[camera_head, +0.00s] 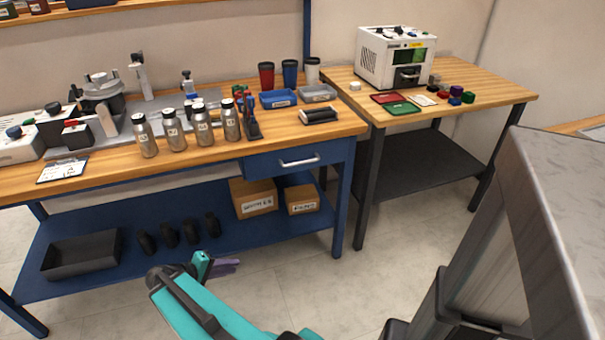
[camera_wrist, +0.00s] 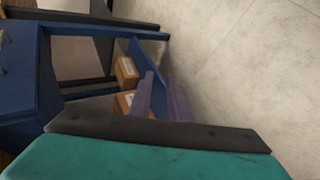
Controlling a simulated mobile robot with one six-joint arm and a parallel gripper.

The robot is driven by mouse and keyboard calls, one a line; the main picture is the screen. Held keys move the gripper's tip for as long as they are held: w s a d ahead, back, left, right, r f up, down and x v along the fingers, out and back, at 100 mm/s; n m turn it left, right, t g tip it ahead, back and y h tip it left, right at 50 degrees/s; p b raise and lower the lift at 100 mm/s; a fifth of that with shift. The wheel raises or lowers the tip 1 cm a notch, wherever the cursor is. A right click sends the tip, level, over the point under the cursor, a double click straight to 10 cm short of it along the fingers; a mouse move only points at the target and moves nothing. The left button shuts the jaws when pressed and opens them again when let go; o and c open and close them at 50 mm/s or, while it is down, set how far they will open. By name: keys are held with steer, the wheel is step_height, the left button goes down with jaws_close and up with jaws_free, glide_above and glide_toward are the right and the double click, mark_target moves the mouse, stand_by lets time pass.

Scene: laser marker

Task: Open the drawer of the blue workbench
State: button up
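The blue workbench (camera_head: 347,185) has a wooden top and a blue frame. Its drawer (camera_head: 262,167) sits under the right end of the top, with a light metal bar handle (camera_head: 300,162) on its front. The drawer front looks flush with the frame, so it appears closed. My gripper (camera_head: 224,267) is in front of the bench, lower than the drawer and to its left in the picture, touching nothing. In the wrist view its two purple fingers (camera_wrist: 160,98) stand apart with nothing between them. That view is turned sideways, with blue bench parts at the left.
Cardboard boxes (camera_head: 254,197), a black tray (camera_head: 80,256) and several dark objects lie on the lower shelf. Steel bottles (camera_head: 173,130) and blue bins stand on the top. A second table (camera_head: 445,123) with a white machine (camera_head: 396,57) is at right. The floor before the drawer is clear.

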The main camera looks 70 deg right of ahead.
steer(key=s+d+r+m+g+h+b, duration=0.25)
steer(key=d+r+h+b, duration=0.2)
steer(key=d+r, duration=0.65)
steer(key=m+g+h+b, duration=0.3)
steer(key=m+b, duration=0.2)
steer(key=b, duration=0.1)
glide_toward(303, 162)
steer(key=w+a+f, duration=0.1)
steer(key=w+a, duration=0.1)
steer(key=a, duration=0.1)
steer(key=shift+d+f, duration=0.15)
steer(key=shift+f, duration=0.05)
steer(key=shift+d, duration=0.1)
steer(key=shift+b+x, duration=0.7)
steer(key=shift+x, duration=6.05)
steer(key=shift+r, duration=0.15)
jaws_close()
